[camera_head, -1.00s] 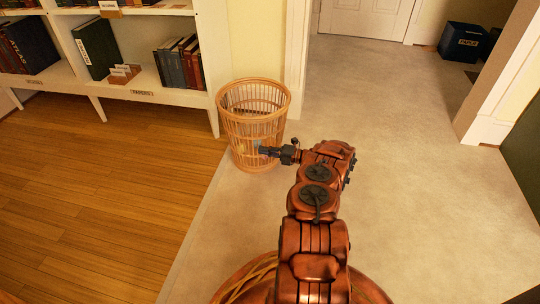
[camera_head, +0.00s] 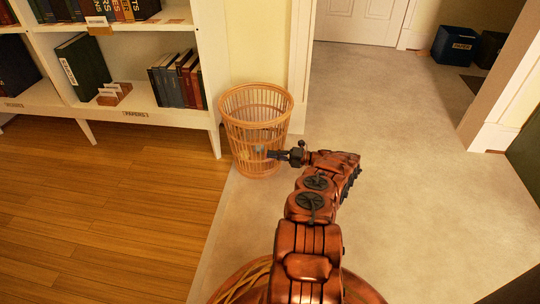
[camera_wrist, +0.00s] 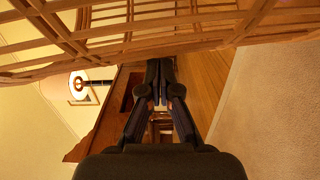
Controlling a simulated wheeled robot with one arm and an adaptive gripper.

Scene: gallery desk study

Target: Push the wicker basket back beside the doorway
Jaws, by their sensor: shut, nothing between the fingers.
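The wicker basket (camera_head: 257,118) stands upright on the pale carpet, between the white bookshelf and the doorway, close to the wall. Some small pale items show through its slats. My gripper (camera_head: 272,154) is shut and empty, with its tips at the basket's lower right side. I cannot tell for sure whether they touch it. In the wrist view the basket's slats (camera_wrist: 130,28) fill the top, just beyond my closed gripper fingers (camera_wrist: 159,75).
The white bookshelf (camera_head: 133,109) with books stands left of the basket. The doorway opening to its right has clear carpet (camera_head: 400,130). A blue bin (camera_head: 454,46) stands farther back. Wood floor (camera_head: 110,190) lies at left.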

